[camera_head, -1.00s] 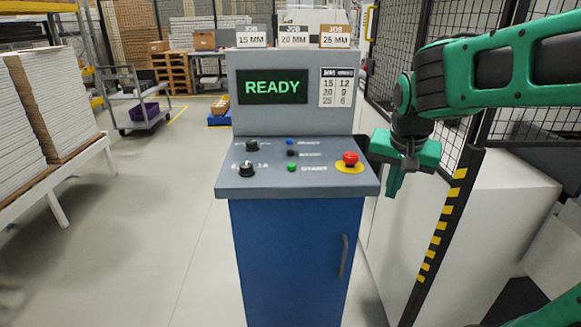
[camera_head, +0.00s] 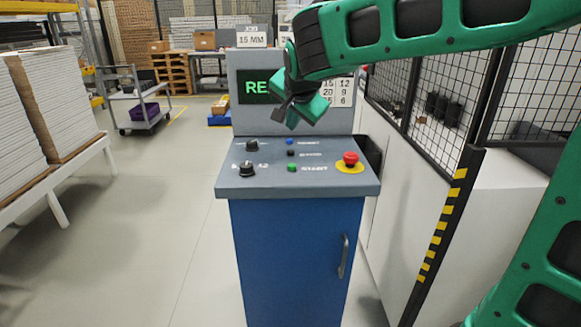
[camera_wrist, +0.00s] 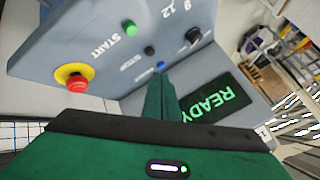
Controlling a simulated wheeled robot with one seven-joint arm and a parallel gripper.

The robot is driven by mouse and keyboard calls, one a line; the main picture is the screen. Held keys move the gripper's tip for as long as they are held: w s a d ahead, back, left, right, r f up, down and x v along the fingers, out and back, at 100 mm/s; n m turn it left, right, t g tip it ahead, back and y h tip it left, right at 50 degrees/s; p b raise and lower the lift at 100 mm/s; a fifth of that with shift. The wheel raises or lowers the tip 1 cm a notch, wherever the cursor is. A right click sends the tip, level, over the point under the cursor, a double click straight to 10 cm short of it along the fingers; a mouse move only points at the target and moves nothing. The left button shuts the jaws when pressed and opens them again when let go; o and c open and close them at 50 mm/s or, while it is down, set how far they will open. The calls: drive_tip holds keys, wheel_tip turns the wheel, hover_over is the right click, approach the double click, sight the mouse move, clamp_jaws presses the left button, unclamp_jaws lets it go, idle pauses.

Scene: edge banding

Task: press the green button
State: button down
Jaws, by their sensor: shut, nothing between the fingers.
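The green button (camera_head: 292,168), labelled START, is on the sloped top of the grey console (camera_head: 225,187). It also shows in the wrist view (camera_wrist: 128,27), near the top, clear of my gripper. My gripper (camera_head: 291,122) is above the back of the panel, in front of the screen (camera_head: 256,87), and is apart from the button. In the wrist view my gripper's fingers (camera_wrist: 162,78) are together and empty, with the blue button (camera_wrist: 161,66) just beyond their tips. The screen's text is partly covered by my arm in the head view.
A red emergency button (camera_head: 350,159) on a yellow disc is right of the green button. A black button (camera_head: 290,153) and two black knobs (camera_head: 247,168) are close by. A mesh fence (camera_head: 440,105) stands to the right.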

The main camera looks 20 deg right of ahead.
sight(292, 167)
drive_tip(key=shift+f, duration=0.15)
drive_tip(key=shift+f, duration=4.25)
drive_tip(key=shift+f, duration=0.2)
drive_tip(key=shift+s+f, duration=0.1)
drive_tip(key=shift+f, duration=0.05)
